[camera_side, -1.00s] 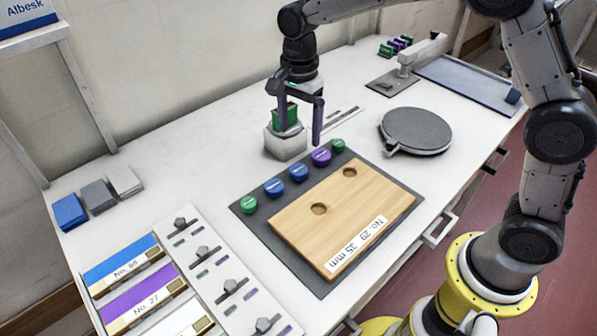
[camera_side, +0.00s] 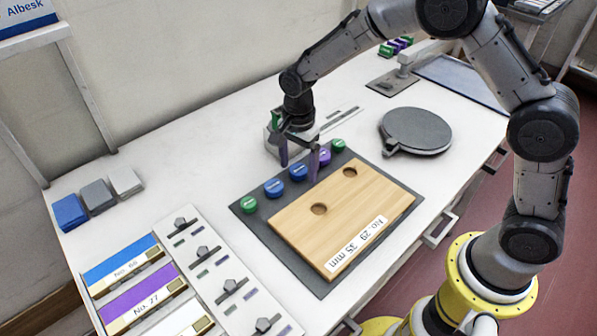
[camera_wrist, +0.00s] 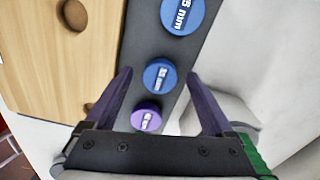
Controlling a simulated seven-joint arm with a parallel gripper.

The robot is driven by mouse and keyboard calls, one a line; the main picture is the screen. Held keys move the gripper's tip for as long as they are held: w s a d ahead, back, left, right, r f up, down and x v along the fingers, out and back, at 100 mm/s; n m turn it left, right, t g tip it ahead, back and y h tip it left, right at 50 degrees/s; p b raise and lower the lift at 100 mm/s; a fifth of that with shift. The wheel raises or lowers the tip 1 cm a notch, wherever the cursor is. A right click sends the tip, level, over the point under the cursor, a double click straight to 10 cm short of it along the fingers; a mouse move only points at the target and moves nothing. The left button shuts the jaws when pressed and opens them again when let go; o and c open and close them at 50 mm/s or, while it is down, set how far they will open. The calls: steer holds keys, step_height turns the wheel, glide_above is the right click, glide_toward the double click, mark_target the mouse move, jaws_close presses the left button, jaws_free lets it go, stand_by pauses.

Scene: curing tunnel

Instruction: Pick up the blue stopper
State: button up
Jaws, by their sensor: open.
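Two round blue stoppers stand in a row on the dark mat (camera_side: 306,277). The nearer one (camera_side: 274,188) appears larger at the top of the wrist view (camera_wrist: 182,14). The other blue stopper (camera_side: 298,173) lies below my gripper (camera_side: 299,170); in the wrist view it appears between the fingertips (camera_wrist: 160,76). My gripper is open and empty, pointing down, its fingers spread to either side of that stopper in the picture. Whether the tips reach down to its height is unclear.
Green stoppers (camera_side: 249,204) end the row, one (camera_side: 338,145) at the far end. A wooden board (camera_side: 335,222) with two holes lies alongside. A pale block (camera_side: 271,141) with a green piece stands behind my gripper. A grey round plate (camera_side: 416,130) is at right.

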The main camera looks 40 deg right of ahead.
jaws_close()
stand_by(0.4)
steer(key=shift+r, duration=0.1)
